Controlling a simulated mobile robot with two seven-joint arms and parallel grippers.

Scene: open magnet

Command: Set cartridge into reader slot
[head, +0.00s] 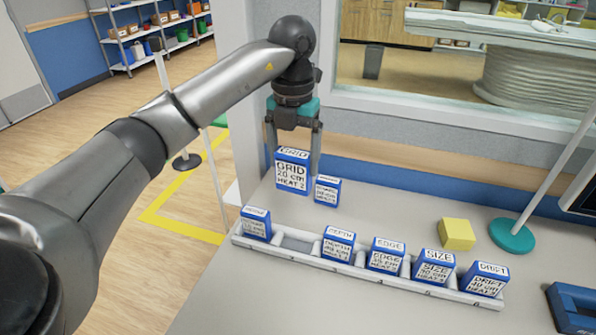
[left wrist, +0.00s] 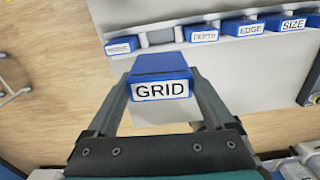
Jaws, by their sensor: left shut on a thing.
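A blue cartridge with a white label reading GRID (head: 292,174) is between the fingers of my left gripper (head: 294,155), which is shut on it. It is at the back left of the counter; I cannot tell whether it touches the surface. In the left wrist view the GRID cartridge (left wrist: 160,78) sits between both fingers of the left gripper (left wrist: 160,95). My right gripper is not in view.
A grey rack (head: 295,243) holds several blue labelled cartridges and has an empty compartment near its left. A smaller blue cartridge (head: 327,191) stands just right of GRID. A yellow block (head: 457,234) and a pole on a teal base (head: 512,236) stand behind the rack.

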